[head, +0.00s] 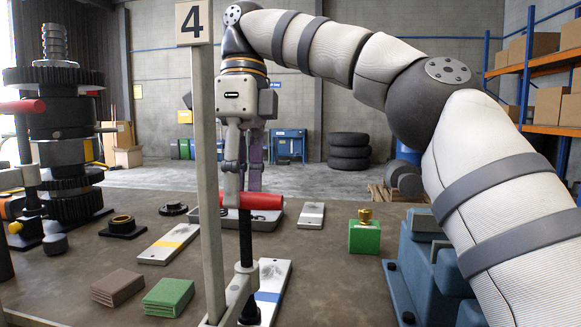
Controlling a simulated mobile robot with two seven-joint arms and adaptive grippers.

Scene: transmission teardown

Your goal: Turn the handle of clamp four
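A sign with the number 4 (192,22) tops a pale post (207,170). Beside the post is a clamp with a red handle (262,201) lying level across a dark upright rod (246,238). The clamp's pale arm (236,295) is low at the front. My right gripper (241,196) points down at the red handle, its fingertips at the handle's left part. One grey finger overlaps the handle in the picture. Whether the fingers touch or close on it cannot be told. My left gripper is not in view.
A tall gear stack (65,150) with another red handle (22,106) stands at the left. Brown pads (118,287), green pads (168,297) and a green block (364,236) lie on the brown table (330,290). A blue fixture (415,270) stands at the right.

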